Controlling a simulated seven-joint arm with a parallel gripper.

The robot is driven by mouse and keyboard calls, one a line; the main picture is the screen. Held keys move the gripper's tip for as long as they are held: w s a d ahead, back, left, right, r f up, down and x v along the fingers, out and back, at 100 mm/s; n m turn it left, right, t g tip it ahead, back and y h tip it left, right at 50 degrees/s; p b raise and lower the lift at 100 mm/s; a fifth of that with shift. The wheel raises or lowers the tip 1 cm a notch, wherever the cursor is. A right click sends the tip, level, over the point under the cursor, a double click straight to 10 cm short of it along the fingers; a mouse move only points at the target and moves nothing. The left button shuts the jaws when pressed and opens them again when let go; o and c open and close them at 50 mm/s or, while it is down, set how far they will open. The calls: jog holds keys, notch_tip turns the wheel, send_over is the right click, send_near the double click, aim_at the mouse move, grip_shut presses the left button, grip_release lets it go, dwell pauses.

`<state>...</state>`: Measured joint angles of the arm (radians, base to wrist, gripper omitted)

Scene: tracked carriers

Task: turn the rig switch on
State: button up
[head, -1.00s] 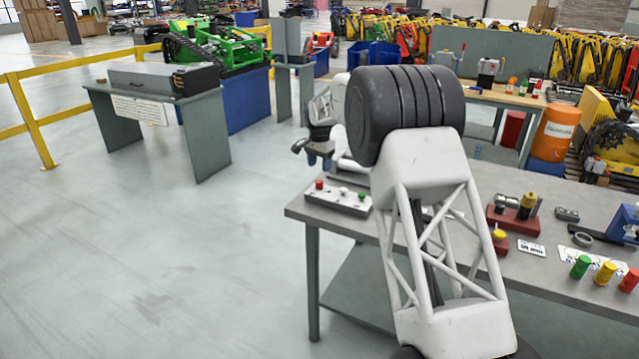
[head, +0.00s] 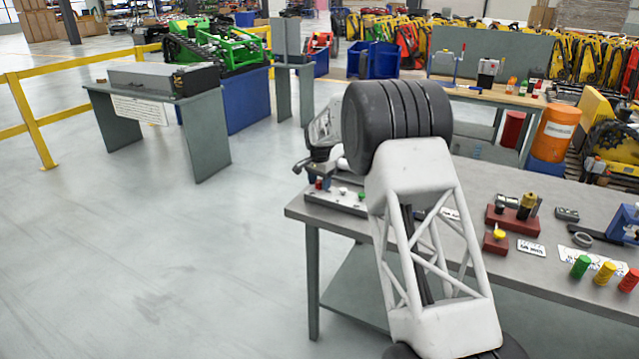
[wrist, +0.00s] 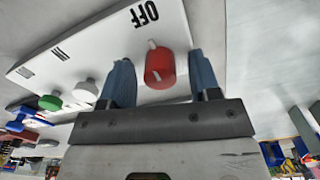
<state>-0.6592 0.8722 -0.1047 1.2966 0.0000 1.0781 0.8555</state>
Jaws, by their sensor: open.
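The word OFF is printed beside the red knob; the other marks are not readable. My gripper (wrist: 158,60) is open, with one blue finger on each side of the red knob and a visible gap at each. In the head view the panel (head: 345,203) is at the table's left end, partly hidden by my arm. I cannot tell which control is the rig switch.
Floor left of the table is clear.

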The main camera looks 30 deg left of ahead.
jog(key=shift+f, duration=0.15)
jog(key=c, duration=0.9)
jog(key=shift+n, duration=0.3)
jog(key=n, duration=0.8)
jog(key=shift+n, duration=0.4)
jog(key=n, duration=0.8)
jog(key=shift+n, duration=0.3)
